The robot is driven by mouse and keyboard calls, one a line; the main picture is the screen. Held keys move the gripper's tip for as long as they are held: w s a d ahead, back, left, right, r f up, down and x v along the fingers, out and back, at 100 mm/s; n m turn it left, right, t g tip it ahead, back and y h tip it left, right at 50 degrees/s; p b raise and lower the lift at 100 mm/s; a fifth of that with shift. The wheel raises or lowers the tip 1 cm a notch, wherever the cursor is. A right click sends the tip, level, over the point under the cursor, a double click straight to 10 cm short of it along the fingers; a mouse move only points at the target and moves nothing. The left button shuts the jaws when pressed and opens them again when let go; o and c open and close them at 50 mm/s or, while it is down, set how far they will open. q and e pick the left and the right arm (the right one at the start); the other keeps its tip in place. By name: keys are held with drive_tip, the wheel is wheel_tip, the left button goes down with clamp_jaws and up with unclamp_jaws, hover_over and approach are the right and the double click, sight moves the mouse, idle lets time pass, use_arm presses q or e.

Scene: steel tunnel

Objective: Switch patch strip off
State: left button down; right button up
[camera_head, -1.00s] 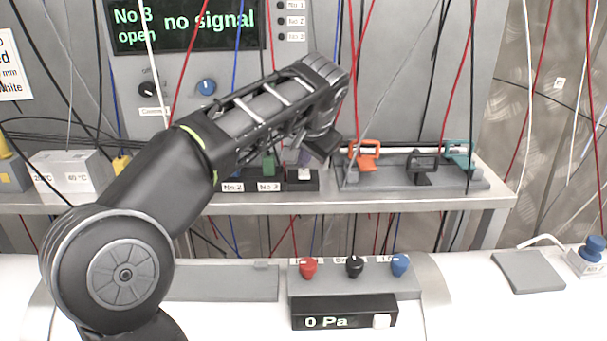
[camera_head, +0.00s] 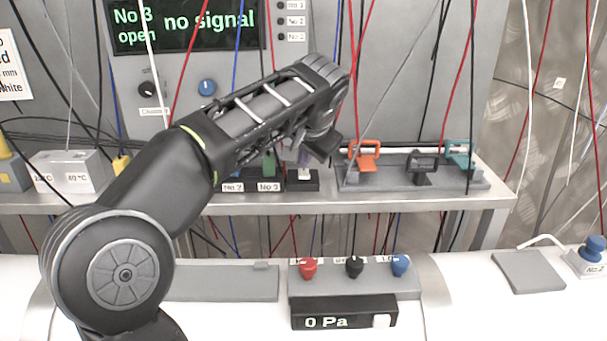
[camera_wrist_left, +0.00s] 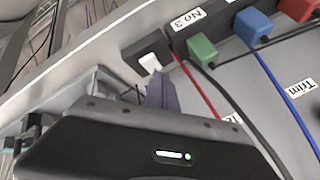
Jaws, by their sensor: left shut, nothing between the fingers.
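The patch strip (camera_head: 233,187) is a black bar on the grey shelf, with labels and coloured plugs. Its white rocker switch (camera_head: 305,174) is on the black block at the right end. The switch also shows in the left wrist view (camera_wrist_left: 150,63). My left gripper (camera_head: 297,157) is shut and empty, pointing down just above the switch. In the left wrist view its purple-grey fingers (camera_wrist_left: 160,92) end close beside the switch; I cannot tell whether they touch it. My forearm hides part of the strip. My right gripper is not in view.
Green (camera_wrist_left: 202,50) and blue (camera_wrist_left: 253,27) plugs with cables stand near the switch. A grey rack with orange and teal clamps (camera_head: 415,170) is to the right. Hanging cables cross the space. The display (camera_head: 185,24) reads "No 3 open no signal".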

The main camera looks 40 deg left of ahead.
sight(304, 173)
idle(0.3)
use_arm(q)
drive_tip(key=shift+f+b, duration=0.35)
drive_tip(key=shift+f, duration=0.05)
drive_tip(key=shift+s+d+f, duration=0.1)
drive_tip(key=shift+f, duration=0.15)
idle(0.6)
drive_tip(key=shift+r+p, duration=0.45)
drive_tip(key=shift+r, duration=0.15)
drive_tip(key=r+p, duration=0.4)
drive_tip(key=r, duration=0.1)
drive_tip(key=shift+w+a+p, duration=0.35)
drive_tip(key=shift+w+p, duration=0.05)
